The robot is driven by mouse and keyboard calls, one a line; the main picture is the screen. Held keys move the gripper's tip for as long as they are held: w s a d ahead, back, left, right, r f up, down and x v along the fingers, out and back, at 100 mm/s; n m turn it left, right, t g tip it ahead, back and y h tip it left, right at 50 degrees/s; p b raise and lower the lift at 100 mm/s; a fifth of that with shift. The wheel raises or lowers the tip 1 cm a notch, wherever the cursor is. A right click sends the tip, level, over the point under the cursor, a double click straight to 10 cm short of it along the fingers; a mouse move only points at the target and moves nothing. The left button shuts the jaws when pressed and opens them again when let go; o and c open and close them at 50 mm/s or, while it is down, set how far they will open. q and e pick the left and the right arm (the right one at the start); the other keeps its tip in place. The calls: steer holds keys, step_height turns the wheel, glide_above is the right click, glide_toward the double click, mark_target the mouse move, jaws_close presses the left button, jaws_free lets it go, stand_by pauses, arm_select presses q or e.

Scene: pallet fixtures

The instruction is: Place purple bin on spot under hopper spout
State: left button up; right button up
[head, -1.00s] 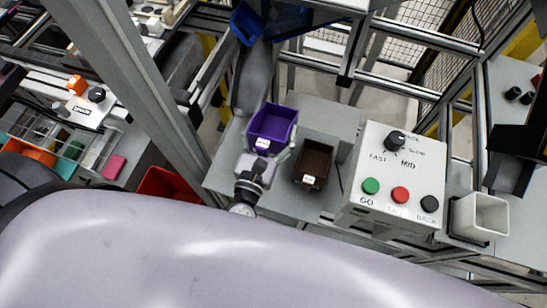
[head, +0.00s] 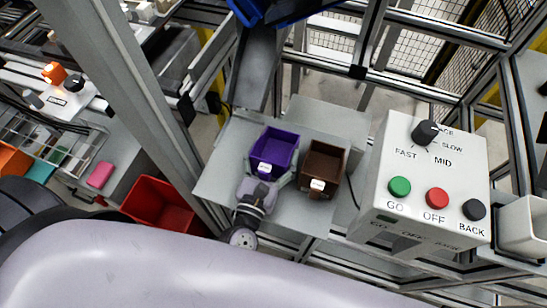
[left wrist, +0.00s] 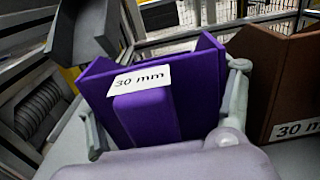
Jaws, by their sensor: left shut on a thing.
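The purple bin (head: 263,167) is upright above or on the grey shelf, just in front of the lower end of the grey hopper spout (head: 257,75). My left gripper (head: 268,174) is shut on the bin, with a finger along each side. In the left wrist view the purple bin (left wrist: 205,100) shows its "30 mm" label facing me, and the spout (left wrist: 85,30) is behind it to the left. I cannot tell whether the bin's base touches the shelf. The blue hopper (head: 275,12) is at the top edge. My right gripper is not in view.
A brown bin (head: 324,160) stands close to the right of the purple bin. A control box (head: 420,180) with buttons and a dial is farther right. The grey shelf (head: 220,170) is clear at the left. A red bin (head: 165,205) is lower left.

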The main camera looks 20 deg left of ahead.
arm_select(q)
steer(key=shift+r, duration=0.1)
steer(key=shift+f, duration=0.25)
steer(key=o, duration=1)
steer(key=shift+c, duration=0.2)
